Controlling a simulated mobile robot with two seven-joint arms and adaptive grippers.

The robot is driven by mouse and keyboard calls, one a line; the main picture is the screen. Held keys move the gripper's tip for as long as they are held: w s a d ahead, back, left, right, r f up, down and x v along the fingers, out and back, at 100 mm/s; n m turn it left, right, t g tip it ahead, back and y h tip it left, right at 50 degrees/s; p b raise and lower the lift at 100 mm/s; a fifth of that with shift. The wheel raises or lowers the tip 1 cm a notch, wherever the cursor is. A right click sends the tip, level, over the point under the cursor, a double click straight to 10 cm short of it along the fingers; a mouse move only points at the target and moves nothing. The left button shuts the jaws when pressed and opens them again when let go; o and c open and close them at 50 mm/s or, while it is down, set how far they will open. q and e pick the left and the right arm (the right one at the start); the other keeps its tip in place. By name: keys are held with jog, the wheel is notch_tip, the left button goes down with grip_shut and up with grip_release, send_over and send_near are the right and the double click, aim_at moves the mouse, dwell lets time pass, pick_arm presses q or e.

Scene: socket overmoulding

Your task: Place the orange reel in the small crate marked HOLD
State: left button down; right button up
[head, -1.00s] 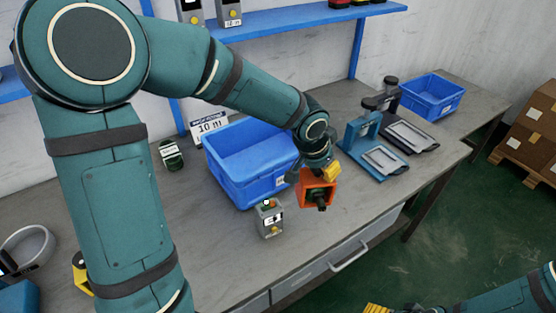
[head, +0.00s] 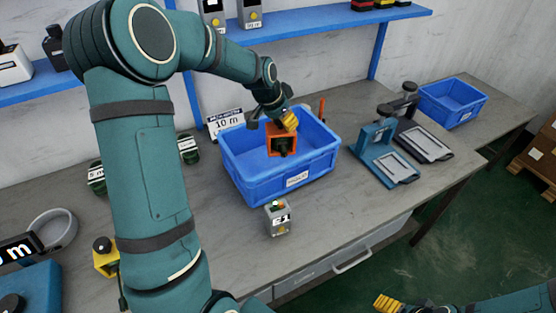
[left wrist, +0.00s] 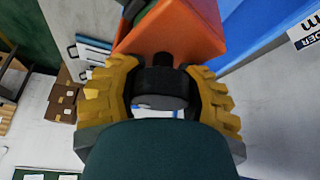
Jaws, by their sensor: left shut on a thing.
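The orange reel (head: 271,134) is a square orange frame with a dark centre. My left gripper (head: 287,121) is shut on its dark hub; in the left wrist view the yellow fingers (left wrist: 158,92) close on either side of that hub, with the orange frame (left wrist: 190,32) beyond. The reel hangs over the large blue crate (head: 256,188); its exact height is unclear. A small blue crate (head: 440,112) stands empty at the back right; its front label is too small to read. My right gripper (head: 388,303) is at the bottom edge, its yellow fingers only partly visible.
A small grey box (head: 279,217) with an orange-and-green top stands before the large crate. Blue (head: 383,160) and dark (head: 420,138) stands with pale plates sit between the two crates. A 10 m sign (head: 226,122) stands behind the large crate. Front right bench is clear.

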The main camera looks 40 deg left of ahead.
pick_arm(q)
jog(key=a+r+p, duration=0.1)
jog(key=a+r, duration=0.1)
jog(key=a, duration=0.6)
notch_tip(320, 180, down, 18)
jog(key=b, duration=0.3)
jog(key=shift+a+r+b, duration=0.15)
jog(key=shift+r+b, duration=0.1)
jog(key=shift+b, duration=0.1)
jog(key=shift+f, duration=0.1)
jog(key=shift+c, duration=2.3)
grip_release()
jog(key=shift+o, duration=0.3)
